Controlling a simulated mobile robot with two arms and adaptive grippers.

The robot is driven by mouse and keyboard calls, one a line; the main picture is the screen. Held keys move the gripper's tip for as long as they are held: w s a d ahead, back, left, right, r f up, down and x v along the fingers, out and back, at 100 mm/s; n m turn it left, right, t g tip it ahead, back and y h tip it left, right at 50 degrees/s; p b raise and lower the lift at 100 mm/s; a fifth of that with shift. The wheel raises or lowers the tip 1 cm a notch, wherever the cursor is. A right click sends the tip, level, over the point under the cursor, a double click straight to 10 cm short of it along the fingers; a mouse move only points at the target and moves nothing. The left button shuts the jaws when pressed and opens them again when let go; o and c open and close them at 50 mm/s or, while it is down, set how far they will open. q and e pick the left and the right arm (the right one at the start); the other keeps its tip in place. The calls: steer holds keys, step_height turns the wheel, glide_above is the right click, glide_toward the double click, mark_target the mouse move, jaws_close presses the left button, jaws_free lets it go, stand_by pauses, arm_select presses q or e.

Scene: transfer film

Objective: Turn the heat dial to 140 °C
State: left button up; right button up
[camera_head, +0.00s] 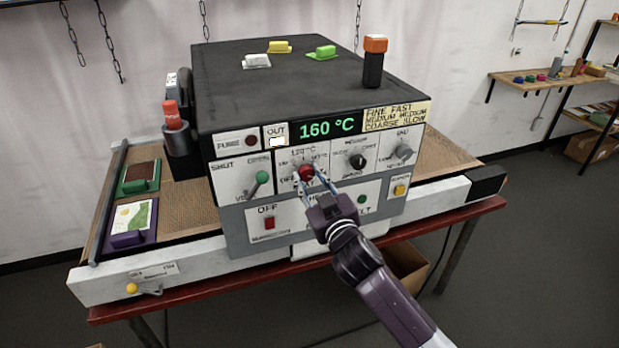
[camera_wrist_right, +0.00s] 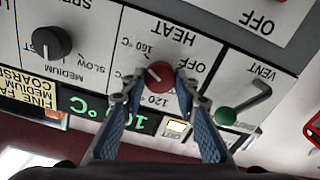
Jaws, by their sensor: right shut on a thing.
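The heat dial (camera_head: 305,173) is a red knob on the front panel of a dark-topped machine. My right gripper (camera_head: 308,188) reaches up to it from below right, its blue fingers shut on the dial. In the right wrist view the red dial (camera_wrist_right: 158,74) sits between the two fingertips of my right gripper (camera_wrist_right: 160,88), with HEAT, 160 °C and 120 °C printed around it. The green display (camera_head: 328,128) reads 160 °C; it shows upside down and partly hidden in the wrist view (camera_wrist_right: 110,108). My left gripper is not in view.
Beside the dial are a green-knobbed vent lever (camera_head: 262,178), a black speed knob (camera_head: 357,160) and a grey lever (camera_head: 403,152). A red switch (camera_head: 269,223) is below.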

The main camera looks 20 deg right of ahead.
steer(key=n+p, duration=0.1)
steer(key=n, duration=0.4)
steer(key=shift+r+n+p, duration=0.1)
steer(key=shift+n+p, duration=0.3)
steer(key=n+p, duration=0.1)
steer(key=n, duration=0.4)
steer(key=shift+a+n, duration=0.1)
steer(key=shift+n, duration=0.2)
stand_by(0.3)
steer(key=o, duration=1.2)
steer(key=shift+c, duration=0.2)
steer(key=shift+s, duration=0.1)
steer(key=s, duration=1.1)
steer(key=shift+s+d, duration=0.2)
steer(key=shift+s, duration=0.2)
